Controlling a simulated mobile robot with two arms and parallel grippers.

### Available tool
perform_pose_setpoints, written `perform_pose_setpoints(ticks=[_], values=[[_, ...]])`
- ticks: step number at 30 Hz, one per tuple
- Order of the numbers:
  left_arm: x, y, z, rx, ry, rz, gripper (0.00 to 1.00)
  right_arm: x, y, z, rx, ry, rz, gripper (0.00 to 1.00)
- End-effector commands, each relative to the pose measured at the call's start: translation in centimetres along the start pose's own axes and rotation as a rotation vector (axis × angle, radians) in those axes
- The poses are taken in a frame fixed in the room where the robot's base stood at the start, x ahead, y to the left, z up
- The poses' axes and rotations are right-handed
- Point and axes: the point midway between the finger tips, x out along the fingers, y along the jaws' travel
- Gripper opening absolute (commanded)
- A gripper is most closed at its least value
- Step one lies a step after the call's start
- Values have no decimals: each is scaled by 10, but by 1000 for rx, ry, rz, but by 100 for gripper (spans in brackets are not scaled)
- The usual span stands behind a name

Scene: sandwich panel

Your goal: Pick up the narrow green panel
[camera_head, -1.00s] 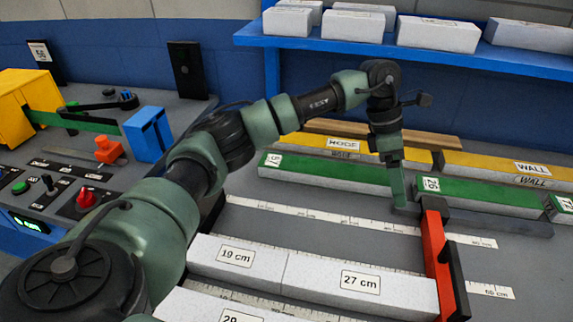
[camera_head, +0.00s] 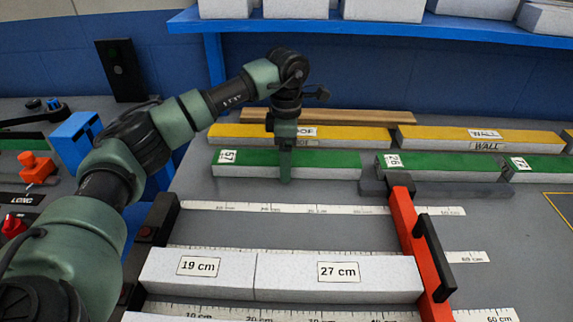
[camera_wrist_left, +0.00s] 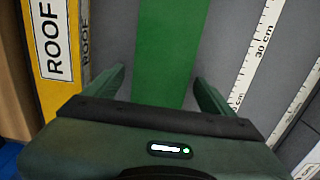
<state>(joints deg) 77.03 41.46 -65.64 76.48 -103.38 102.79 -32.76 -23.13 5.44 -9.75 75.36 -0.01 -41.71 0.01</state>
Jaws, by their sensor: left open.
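Several long panels with green tops lie in a row. The one labelled 57 (camera_head: 335,160) is at the left in the head view, the one labelled 26 (camera_head: 435,162) is right of it, and one labelled 12 (camera_head: 535,165) is at the right. My left gripper (camera_head: 285,168) points down at the middle of the 57 panel, with a finger in front of its white near face. In the left wrist view, the open jaws (camera_wrist_left: 161,78) have a green panel (camera_wrist_left: 172,45) between them, with gaps on both sides. The far finger is hidden in the head view.
Yellow-topped ROOF (camera_head: 350,134) and WALL (camera_head: 480,136) panels lie just behind the green row. In front are printed rulers (camera_head: 330,209), a red-and-black stop (camera_head: 410,225) and white 19 cm (camera_head: 205,268) and 27 cm (camera_head: 335,272) blocks. A blue shelf (camera_head: 380,23) stands behind.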

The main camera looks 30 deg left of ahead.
Motion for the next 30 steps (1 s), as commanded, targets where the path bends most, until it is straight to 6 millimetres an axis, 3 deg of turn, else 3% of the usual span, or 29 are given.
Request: perform_pose_setpoints(ticks=[6,8,14,15,23,30], values=[[2,0,0,0,-1,1,85,-1,0,-1,0,0,1,36],[2,0,0,0,-1,1,71,-1,0,-1,0,0,1,36],[2,0,0,0,-1,1,15,0,1,0,0,-1,1,36],[1,0,0,0,-2,1,11,0,1,0,0,-1,1,36],[0,0,1,0,-2,2,11,0,1,0,0,0,1,36],[-21,1,1,0,-3,4,11,0,0,1,0,3,0,36]])
